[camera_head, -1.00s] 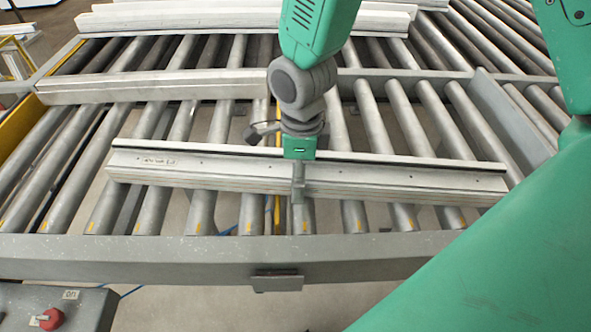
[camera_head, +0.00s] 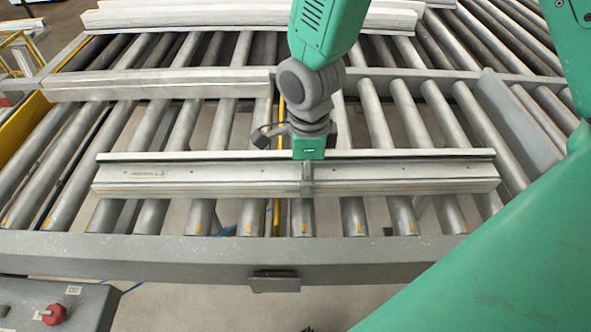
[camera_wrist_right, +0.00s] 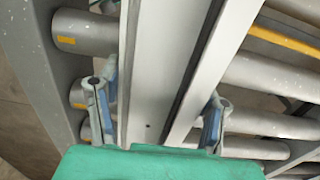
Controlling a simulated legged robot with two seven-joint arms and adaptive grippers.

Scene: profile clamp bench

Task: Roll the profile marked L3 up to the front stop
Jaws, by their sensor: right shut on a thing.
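A long pale metal profile (camera_head: 400,178) lies across the rollers, roughly parallel to the front rail (camera_head: 400,248) and a little behind it. A small label near its left end is too small to read. My right gripper (camera_head: 307,172) is shut on the profile near its middle, with one finger on its front face. In the right wrist view the fingers (camera_wrist_right: 160,95) stand on either side of the profile (camera_wrist_right: 155,85). The front rail has a dark bracket (camera_head: 275,281) on its outer side; I cannot tell which part is the front stop. My left gripper is not in view.
Another profile or crossbar (camera_head: 160,85) lies farther back, with more pale profiles (camera_head: 250,17) behind it. A grey side plate (camera_head: 510,118) stands at right. A control box with a red knob (camera_head: 53,314) is at front left. Bare rollers (camera_head: 250,216) lie before the held profile.

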